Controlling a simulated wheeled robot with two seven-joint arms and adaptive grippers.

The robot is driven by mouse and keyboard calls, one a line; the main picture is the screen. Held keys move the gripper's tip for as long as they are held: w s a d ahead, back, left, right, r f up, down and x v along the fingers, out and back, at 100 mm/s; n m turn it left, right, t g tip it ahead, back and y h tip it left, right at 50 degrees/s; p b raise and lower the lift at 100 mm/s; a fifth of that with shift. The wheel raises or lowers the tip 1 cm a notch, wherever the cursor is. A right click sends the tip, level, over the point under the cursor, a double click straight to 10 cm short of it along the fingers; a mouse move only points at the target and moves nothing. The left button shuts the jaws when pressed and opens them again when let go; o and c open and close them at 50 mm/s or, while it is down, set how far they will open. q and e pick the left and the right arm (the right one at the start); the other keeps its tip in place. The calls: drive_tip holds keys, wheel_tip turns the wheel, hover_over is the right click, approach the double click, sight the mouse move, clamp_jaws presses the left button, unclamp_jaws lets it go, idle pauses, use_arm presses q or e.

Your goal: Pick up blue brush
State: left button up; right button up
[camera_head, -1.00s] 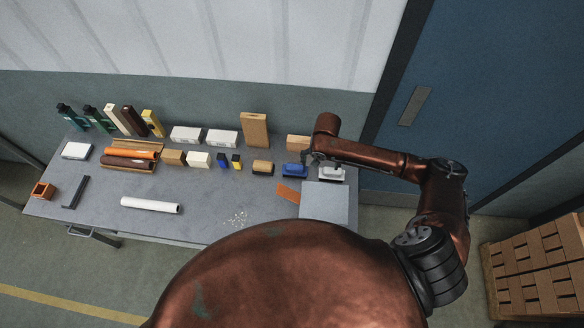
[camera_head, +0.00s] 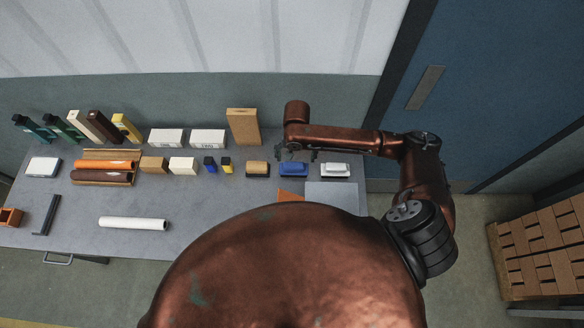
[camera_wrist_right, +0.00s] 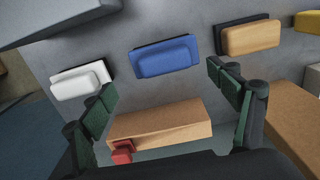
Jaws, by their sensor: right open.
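The blue brush (camera_head: 293,170) lies on the grey table, between a wooden brush (camera_head: 257,169) and a white brush (camera_head: 335,170). My right gripper (camera_head: 297,154) is just behind and above the blue brush in the head view, open and empty. In the right wrist view the blue brush (camera_wrist_right: 165,60) lies past the open fingertips (camera_wrist_right: 160,82), roughly centred between them and apart from them. My left gripper is not in view.
A wooden block with a red piece (camera_wrist_right: 160,123) lies close below the fingers in the wrist view; my arm hides it in the head view. A tall cardboard box (camera_head: 243,126) stands left of my gripper. A grey panel (camera_head: 332,194) lies in front of the brushes.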

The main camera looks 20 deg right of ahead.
sight(294, 165)
wheel_tip(294, 165, down, 3)
drive_tip(key=shift+w+a+r, duration=0.1)
drive_tip(key=shift+w+r, duration=0.05)
wheel_tip(294, 165, down, 5)
drive_tip(key=shift+w+a+f, duration=0.1)
drive_tip(key=shift+w, duration=0.05)
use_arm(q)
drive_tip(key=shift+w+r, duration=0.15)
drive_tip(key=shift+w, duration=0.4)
use_arm(e)
drive_tip(key=c, duration=1.3)
drive_tip(key=shift+c, duration=0.2)
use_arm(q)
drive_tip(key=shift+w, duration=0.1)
use_arm(e)
wheel_tip(294, 165, up, 10)
drive_tip(key=shift+r, duration=0.1)
